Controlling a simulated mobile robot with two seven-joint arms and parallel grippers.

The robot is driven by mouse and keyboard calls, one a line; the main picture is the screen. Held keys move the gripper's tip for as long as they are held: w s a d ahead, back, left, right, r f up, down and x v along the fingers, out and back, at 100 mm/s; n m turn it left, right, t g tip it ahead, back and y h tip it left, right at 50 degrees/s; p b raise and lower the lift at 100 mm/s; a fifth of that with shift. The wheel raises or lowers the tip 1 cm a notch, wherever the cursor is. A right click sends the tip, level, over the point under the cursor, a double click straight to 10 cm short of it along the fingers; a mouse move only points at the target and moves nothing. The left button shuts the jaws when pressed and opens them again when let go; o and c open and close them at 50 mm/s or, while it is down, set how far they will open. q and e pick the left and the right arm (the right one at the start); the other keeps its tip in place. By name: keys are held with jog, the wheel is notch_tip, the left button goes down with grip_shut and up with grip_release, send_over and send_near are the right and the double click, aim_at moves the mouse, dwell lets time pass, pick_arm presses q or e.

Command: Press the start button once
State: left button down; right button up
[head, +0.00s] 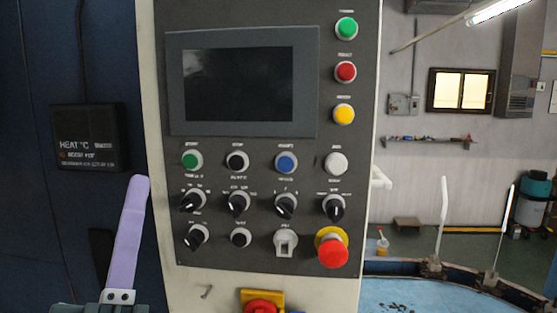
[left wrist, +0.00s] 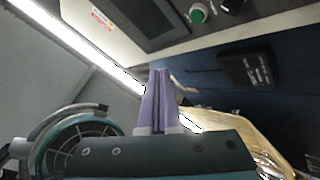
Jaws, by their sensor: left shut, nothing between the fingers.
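A green button (head: 191,161) sits at the left end of the button row under the screen. Its small label looks like START but is blurred. A green button (left wrist: 198,12) also shows at the top of the left wrist view. A second green button (head: 346,28) is at the panel's top right. My left gripper (head: 141,180), with pale purple fingers, is shut and empty. Its tips appear left of and slightly below the lower green button, apart from it in the picture. The shut fingers (left wrist: 160,72) point upward in the left wrist view. My right gripper is not in view.
The dark control panel (head: 260,150) also bears black, blue and white buttons and several knobs. A red emergency knob (head: 332,252) is at its lower right. A black heat box (head: 88,137) is on the dark wall at left.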

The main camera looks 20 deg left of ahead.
aim_at(190, 162)
pick_arm(q)
jog(key=shift+w+a+b, duration=0.35)
jog(key=shift+w+b, duration=0.35)
jog(key=shift+w, duration=0.75)
jog(key=shift+w+a+b, duration=0.35)
jog(key=shift+w+b, duration=0.4)
jog(key=shift+w, duration=0.65)
jog(key=shift+w+a+b, duration=0.35)
jog(key=shift+w+b, duration=0.35)
jog(key=shift+w, duration=0.75)
jog(key=shift+w+f+b, duration=0.1)
jog(key=shift+w+b, duration=0.15)
jog(key=shift+b, duration=0.1)
jog(key=shift+w+a, duration=0.1)
jog(key=shift+w, duration=0.05)
